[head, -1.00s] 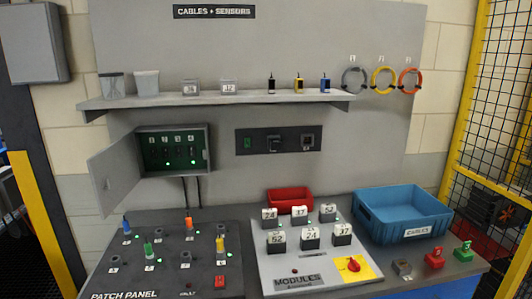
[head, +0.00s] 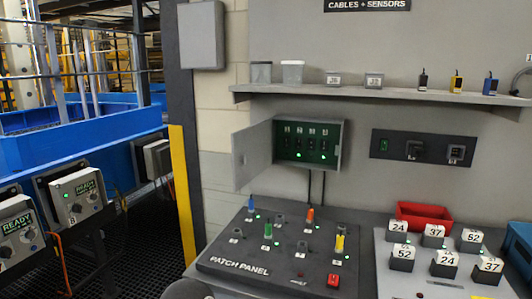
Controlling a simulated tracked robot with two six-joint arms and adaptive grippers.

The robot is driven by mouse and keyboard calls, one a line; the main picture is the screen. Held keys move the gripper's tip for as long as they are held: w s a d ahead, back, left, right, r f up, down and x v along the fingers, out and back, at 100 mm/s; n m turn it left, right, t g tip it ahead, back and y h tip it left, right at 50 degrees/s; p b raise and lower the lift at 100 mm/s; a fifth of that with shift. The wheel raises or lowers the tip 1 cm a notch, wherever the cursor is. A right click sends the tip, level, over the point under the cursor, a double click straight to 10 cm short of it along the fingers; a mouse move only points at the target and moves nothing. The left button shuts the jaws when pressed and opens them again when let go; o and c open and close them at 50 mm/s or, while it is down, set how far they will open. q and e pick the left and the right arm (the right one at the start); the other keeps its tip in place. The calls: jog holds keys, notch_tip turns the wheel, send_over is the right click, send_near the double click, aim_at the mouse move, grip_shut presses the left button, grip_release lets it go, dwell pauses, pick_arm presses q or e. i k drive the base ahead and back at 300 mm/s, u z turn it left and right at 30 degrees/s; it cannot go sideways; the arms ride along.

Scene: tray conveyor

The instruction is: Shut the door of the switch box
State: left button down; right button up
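The switch box (head: 341,146) is a grey box on the wall under the shelf. Its front is open and shows a green panel with several numbered switches and lit green lamps. Its grey door (head: 253,157) stands wide open, swung out to the left of the box. Neither of my grippers shows in the head view. A rounded grey shape cuts in at the bottom edge, left of the middle; I cannot tell what part it is.
The patch panel (head: 215,258) with several coloured plugs lies below the box. A shelf (head: 300,92) with cups and small parts runs above it. A yellow post (head: 184,190) stands left of the wall. Blue conveyor trays and READY boxes (head: 75,195) are further left.

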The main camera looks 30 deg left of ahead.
aim_at(254, 141)
jog(key=u, duration=1.25)
jog(key=i, duration=0.1)
jog(key=z, duration=2.75)
jog(key=k, duration=2.95)
jog(key=z, duration=0.25)
jog(key=i, duration=0.1)
jog(key=u, duration=1.65)
jog(key=i, duration=1.5)
